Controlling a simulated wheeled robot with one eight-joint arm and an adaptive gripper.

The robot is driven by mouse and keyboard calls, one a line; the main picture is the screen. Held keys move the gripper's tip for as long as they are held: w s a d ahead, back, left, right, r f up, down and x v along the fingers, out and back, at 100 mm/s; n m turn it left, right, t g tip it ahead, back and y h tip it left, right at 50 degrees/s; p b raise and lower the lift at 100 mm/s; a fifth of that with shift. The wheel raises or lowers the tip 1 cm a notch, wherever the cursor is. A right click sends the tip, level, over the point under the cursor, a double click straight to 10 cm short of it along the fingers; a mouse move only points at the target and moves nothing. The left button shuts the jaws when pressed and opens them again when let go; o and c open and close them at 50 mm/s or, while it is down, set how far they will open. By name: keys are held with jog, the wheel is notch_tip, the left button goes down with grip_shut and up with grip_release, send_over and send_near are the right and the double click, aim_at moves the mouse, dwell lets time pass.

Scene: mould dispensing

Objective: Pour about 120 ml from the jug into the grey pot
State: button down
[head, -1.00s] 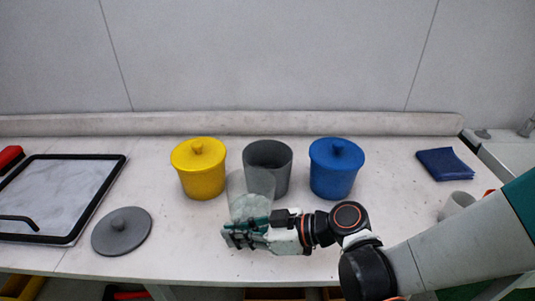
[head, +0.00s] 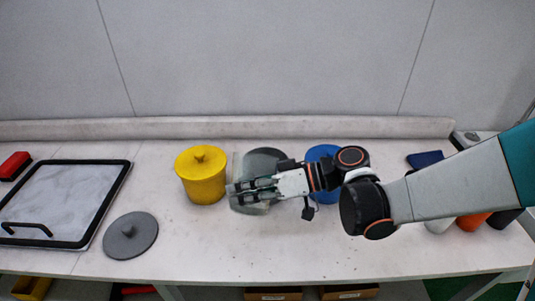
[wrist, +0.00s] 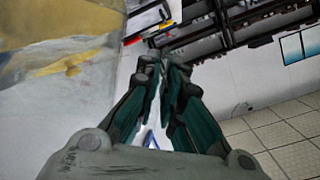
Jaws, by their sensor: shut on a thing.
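The grey pot (head: 265,156) stands between the yellow and blue pots in the head view, largely hidden behind the jug and my gripper. My gripper (head: 236,190) is shut on the see-through jug (head: 249,208), which is right at the grey pot and overlaps it in the picture. In the wrist view, the jug wall (wrist: 45,95) fills the left side, with yellow showing through it, beside my fingers (wrist: 168,70). I cannot tell the jug's exact tilt, its liquid level or whether any liquid is flowing.
The lidded yellow pot (head: 203,180) stands left and the lidded blue pot (head: 322,153) right, partly behind my arm. A loose grey lid (head: 130,236) and a black-rimmed tray (head: 118,181) lie left. A blue cloth (head: 424,159) and an orange cup (head: 472,220) are right. The front-centre table is clear.

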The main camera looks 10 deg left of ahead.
aim_at(239, 207)
jog(key=shift+w+r+m+g+p, duration=0.15)
jog(key=shift+w+r+m+p, duration=0.1)
jog(key=shift+r, duration=0.25)
jog(key=shift+w+r+m+g+p, duration=0.1)
jog(key=shift+w+r+m+p, duration=0.15)
jog(key=shift+r, duration=0.2)
jog(key=shift+w+r+m+g+p, duration=0.15)
jog(key=shift+r+p, duration=0.15)
jog(key=shift+r, duration=0.2)
jog(key=shift+w+r+m+y, duration=0.3)
jog(key=shift+w+m, duration=0.15)
jog(key=shift+w+r+g, duration=0.1)
jog(key=shift+g, duration=0.3)
jog(key=shift+w+r+m+y+p, duration=0.15)
jog(key=shift+w+r+m+p, duration=0.25)
jog(key=shift+r, duration=0.15)
jog(key=shift+w+r+m+y+p, duration=0.15)
jog(key=shift+w+r+m+p, duration=0.2)
jog(key=shift+r, duration=0.2)
dwell(0.5)
